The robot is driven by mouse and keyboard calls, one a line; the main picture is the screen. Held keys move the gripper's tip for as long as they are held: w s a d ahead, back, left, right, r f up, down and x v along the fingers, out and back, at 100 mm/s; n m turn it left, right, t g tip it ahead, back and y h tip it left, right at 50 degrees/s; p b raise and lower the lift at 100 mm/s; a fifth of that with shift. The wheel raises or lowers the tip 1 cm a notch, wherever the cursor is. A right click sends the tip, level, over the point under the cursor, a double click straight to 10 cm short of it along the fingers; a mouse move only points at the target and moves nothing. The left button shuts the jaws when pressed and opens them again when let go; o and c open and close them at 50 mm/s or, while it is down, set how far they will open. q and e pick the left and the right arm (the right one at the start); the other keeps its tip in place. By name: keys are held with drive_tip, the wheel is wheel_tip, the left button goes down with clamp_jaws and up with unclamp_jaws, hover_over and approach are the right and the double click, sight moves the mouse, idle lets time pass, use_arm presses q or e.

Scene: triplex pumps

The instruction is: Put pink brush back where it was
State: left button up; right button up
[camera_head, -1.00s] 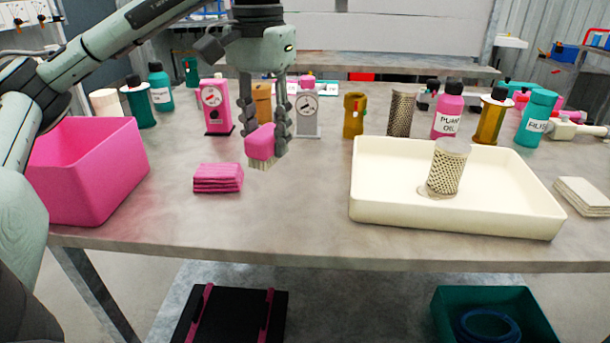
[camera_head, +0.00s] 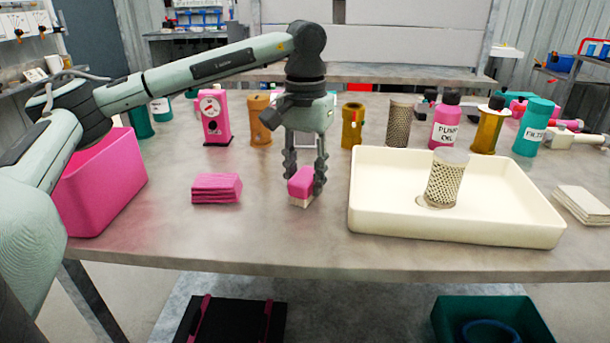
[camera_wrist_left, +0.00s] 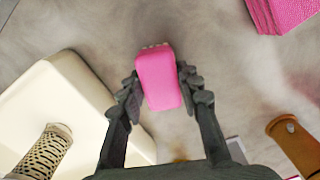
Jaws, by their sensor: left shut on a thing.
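The pink brush (camera_head: 301,182) has a pink back and pale bristles that point down. My left gripper (camera_head: 305,180) is shut on it, at or just above the table (camera_head: 270,230), between the pink cloth stack and the cream tray. Whether the bristles touch the table I cannot tell. In the left wrist view the brush (camera_wrist_left: 158,80) sits between the two fingers (camera_wrist_left: 158,88). My right gripper is not in view.
A cream tray (camera_head: 450,228) holding a mesh cylinder (camera_head: 446,180) stands to the right. Folded pink cloths (camera_head: 216,188) and a pink bin (camera_head: 100,185) are on the left. Gauges, bottles and cylinders line the back. The table in front of the brush is clear.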

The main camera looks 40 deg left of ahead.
sight(306, 174)
use_arm(q)
drive_tip(key=shift+f, duration=0.15)
drive_tip(key=o, duration=1.1)
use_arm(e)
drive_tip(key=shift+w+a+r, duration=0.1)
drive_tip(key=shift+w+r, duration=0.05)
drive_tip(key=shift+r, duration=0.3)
use_arm(q)
wheel_tip(306, 174, up, 3)
drive_tip(key=shift+f, duration=0.15)
wheel_tip(306, 174, up, 6)
drive_tip(key=shift+f, duration=0.15)
drive_tip(key=shift+r+p, duration=0.7)
drive_tip(key=shift+r, duration=1.25)
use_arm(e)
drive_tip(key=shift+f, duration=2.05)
